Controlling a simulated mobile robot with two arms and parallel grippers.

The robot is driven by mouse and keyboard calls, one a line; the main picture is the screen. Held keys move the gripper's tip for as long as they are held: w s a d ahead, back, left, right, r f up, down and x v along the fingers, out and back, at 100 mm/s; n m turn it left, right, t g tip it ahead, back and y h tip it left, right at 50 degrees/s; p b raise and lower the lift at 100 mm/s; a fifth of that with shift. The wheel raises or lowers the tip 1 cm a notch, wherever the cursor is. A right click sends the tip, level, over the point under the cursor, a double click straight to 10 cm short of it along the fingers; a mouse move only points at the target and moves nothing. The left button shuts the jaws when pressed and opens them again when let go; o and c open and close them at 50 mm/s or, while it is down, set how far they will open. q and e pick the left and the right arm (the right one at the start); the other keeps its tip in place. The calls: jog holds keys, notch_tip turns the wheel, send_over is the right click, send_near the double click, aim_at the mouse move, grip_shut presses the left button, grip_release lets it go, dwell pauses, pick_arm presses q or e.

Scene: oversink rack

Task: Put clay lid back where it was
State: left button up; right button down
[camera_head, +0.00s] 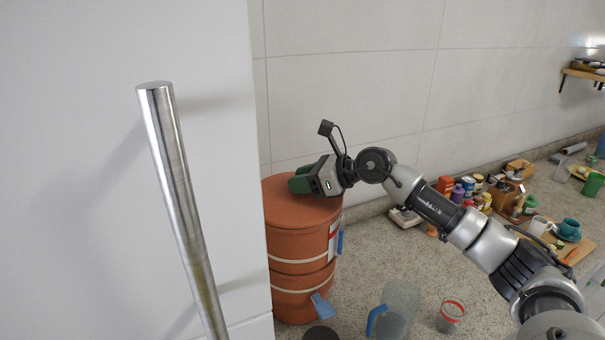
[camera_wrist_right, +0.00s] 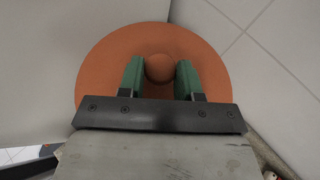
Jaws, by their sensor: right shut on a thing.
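The clay lid (camera_head: 312,210) is an orange-brown disc at the top of the clay water filter (camera_head: 292,244). No gap between lid and filter rim is clear from this angle. In the right wrist view the lid (camera_wrist_right: 101,72) shows as a wide disc with a round knob (camera_wrist_right: 159,67). My right gripper (camera_head: 298,183) is at the lid's top, its green fingers on both sides of the knob in the right wrist view (camera_wrist_right: 160,76), shut on it. The gripper hides the knob in the head view. My left gripper is not in view.
A white panel with a steel bar handle (camera_head: 183,205) stands close at the left, partly hiding the filter. A clear jug (camera_head: 400,304) and a red-rimmed cup (camera_head: 451,315) stand on the speckled counter (camera_head: 368,248). Bottles and a board with cups crowd the right.

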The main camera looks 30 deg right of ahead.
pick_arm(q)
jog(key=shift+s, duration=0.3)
pick_arm(e)
jog(key=shift+f, duration=0.1)
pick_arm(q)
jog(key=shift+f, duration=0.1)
pick_arm(e)
jog(key=shift+f, duration=0.1)
jog(key=c, duration=1.2)
grip_release()
jog(key=shift+f+b, duration=0.15)
jog(key=shift+b, duration=0.15)
jog(key=o, duration=0.4)
jog(key=shift+o, duration=0.2)
jog(key=shift+r+p, duration=0.3)
jog(key=shift+r, duration=0.05)
pick_arm(q)
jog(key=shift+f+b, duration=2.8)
jog(key=shift+b, duration=0.2)
pick_arm(e)
jog(key=v, duration=1.2)
